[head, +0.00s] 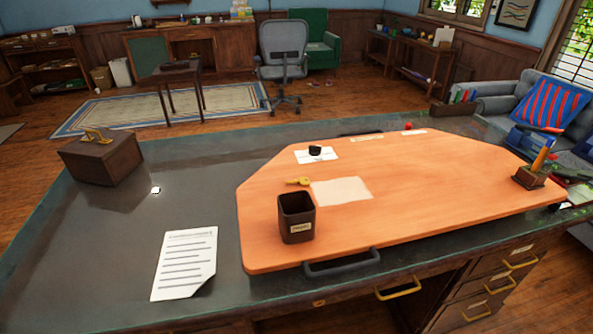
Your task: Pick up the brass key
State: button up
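The brass key (299,181) is small and yellow. It lies flat on the orange wooden board (440,180) on top of the desk, just behind a dark square cup (297,218) with a pale label. A blank sheet of pale paper (342,191) lies right beside the key, to its right. The key looks fully visible, with a narrow gap between it and the cup's rim in the picture. My gripper is not in the head view.
A brown box (101,157) with a brass handle stands at the desk's left. A printed sheet (184,264) lies front left, a small white cube (156,190) behind it. A black object (315,151) sits on white paper behind the key. A pen holder (530,177) stands right.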

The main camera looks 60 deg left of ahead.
aim_at(303, 180)
jog(key=u, duration=0.6)
jog(key=i, duration=0.9)
jog(key=u, duration=1.5)
jog(key=i, duration=0.5)
jog(key=u, duration=0.45)
